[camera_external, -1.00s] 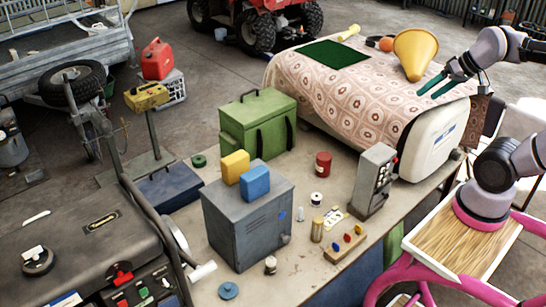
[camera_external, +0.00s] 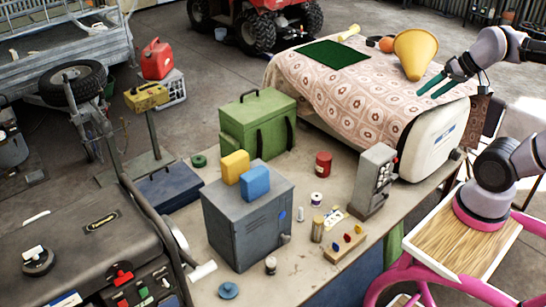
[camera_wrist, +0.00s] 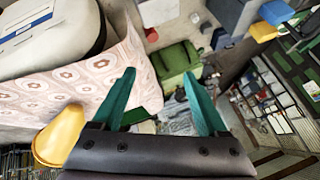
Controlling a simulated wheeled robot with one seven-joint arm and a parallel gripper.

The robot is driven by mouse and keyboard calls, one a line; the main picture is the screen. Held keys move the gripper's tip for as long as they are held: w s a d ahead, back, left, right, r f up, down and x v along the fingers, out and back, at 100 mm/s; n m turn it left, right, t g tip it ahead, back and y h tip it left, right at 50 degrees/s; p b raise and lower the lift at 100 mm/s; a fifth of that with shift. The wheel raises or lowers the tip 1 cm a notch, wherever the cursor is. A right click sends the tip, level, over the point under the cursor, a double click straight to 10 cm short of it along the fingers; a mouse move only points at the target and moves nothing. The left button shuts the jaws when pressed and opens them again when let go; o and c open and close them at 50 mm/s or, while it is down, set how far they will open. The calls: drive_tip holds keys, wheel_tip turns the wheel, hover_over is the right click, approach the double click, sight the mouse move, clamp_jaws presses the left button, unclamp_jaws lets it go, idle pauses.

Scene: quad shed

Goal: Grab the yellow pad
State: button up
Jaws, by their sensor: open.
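The yellow pad (camera_external: 235,165) is a small block with rounded edges, lying on top of a grey metal cabinet (camera_external: 240,222) on the workbench. A blue pad (camera_external: 255,182) lies right beside it, on its near right side. In the wrist view the yellow pad (camera_wrist: 263,31) shows at the upper right, next to the blue pad (camera_wrist: 277,11). My gripper (camera_external: 427,90) has teal fingers and is at the right, above the patterned cloth, well apart from the pad. In the wrist view my gripper (camera_wrist: 158,85) is open with nothing between its fingers.
A green box (camera_external: 258,122) stands behind the cabinet. A grey switch unit (camera_external: 372,180), a red can (camera_external: 323,163) and a peg board (camera_external: 345,243) stand to the right. A yellow funnel (camera_external: 415,53) is near my gripper on the cloth (camera_external: 340,95).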

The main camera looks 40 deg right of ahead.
idle(0.4)
drive_tip(key=shift+o, duration=0.5)
